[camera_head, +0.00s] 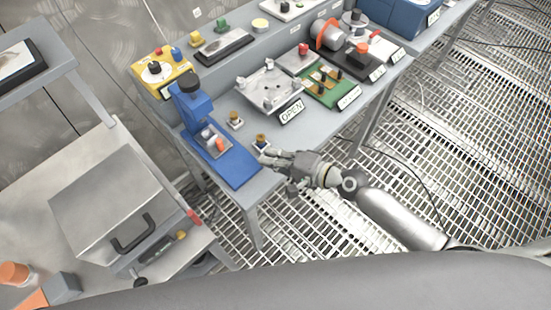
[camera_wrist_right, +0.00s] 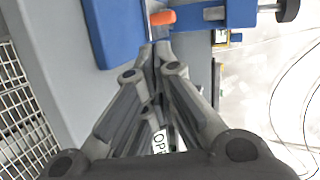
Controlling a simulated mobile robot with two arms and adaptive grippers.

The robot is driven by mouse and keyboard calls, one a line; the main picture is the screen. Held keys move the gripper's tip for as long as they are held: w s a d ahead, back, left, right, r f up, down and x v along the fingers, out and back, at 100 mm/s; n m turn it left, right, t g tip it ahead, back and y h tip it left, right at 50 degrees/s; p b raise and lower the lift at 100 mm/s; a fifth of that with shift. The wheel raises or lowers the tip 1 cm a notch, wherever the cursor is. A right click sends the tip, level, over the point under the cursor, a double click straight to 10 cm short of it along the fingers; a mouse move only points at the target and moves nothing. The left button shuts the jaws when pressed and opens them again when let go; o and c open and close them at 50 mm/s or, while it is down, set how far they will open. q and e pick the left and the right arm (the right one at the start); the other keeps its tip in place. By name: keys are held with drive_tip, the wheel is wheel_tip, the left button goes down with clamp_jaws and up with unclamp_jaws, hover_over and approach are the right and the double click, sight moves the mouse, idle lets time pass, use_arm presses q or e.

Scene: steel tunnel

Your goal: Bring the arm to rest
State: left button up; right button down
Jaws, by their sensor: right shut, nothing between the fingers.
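My right gripper (camera_head: 268,157) is at the near edge of the grey workbench, beside the blue press. In the right wrist view its fingers (camera_wrist_right: 155,45) are closed together with nothing between them. My right arm reaches in from the lower right of the head view. The blue press (camera_head: 196,110) stands on a blue base plate (camera_head: 236,169), with an orange part (camera_head: 221,144) on it. The orange part also shows just beyond the fingertips in the wrist view (camera_wrist_right: 162,17). A small brass-topped piece (camera_head: 261,140) sits close to the gripper. My left gripper is not in view.
A tilted grey plate with an OPEN label (camera_head: 291,111) and a green board (camera_head: 333,88) lie further right on the bench. A grey box with a black handle (camera_head: 115,205) stands at the left. Grated floor (camera_head: 470,130) is open at the right.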

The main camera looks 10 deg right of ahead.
drive_tip(key=shift+s+d+r, duration=0.1)
drive_tip(key=shift+s+d, duration=0.25)
drive_tip(key=shift+d, duration=0.05)
drive_tip(key=shift+r, duration=0.1)
drive_tip(key=shift+s+a, duration=0.1)
drive_tip(key=shift+s, duration=0.05)
drive_tip(key=s+a+n+g+h, duration=0.2)
drive_tip(key=s+n+g+h, duration=0.1)
drive_tip(key=s+n, duration=0.55)
drive_tip(key=s+d+f+n+g+h, duration=0.1)
drive_tip(key=s+d+h, duration=0.35)
drive_tip(key=d, duration=0.35)
drive_tip(key=s+d+f+g+h, duration=0.1)
drive_tip(key=s+d+g+h, duration=0.1)
drive_tip(key=s+d+h, duration=0.5)
wheel_tip(320, 180, down, 25)
drive_tip(key=d+g+y, duration=0.1)
drive_tip(key=d+y, duration=0.1)
drive_tip(key=y, duration=0.1)
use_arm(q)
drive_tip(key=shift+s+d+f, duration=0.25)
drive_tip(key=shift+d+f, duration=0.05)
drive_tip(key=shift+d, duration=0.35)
use_arm(e)
drive_tip(key=s+d+f+g, duration=0.1)
drive_tip(key=s+d+f, duration=0.1)
drive_tip(key=s+f, duration=1.4)
drive_tip(key=shift+s+d+f+n, duration=0.35)
drive_tip(key=shift+s, duration=0.15)
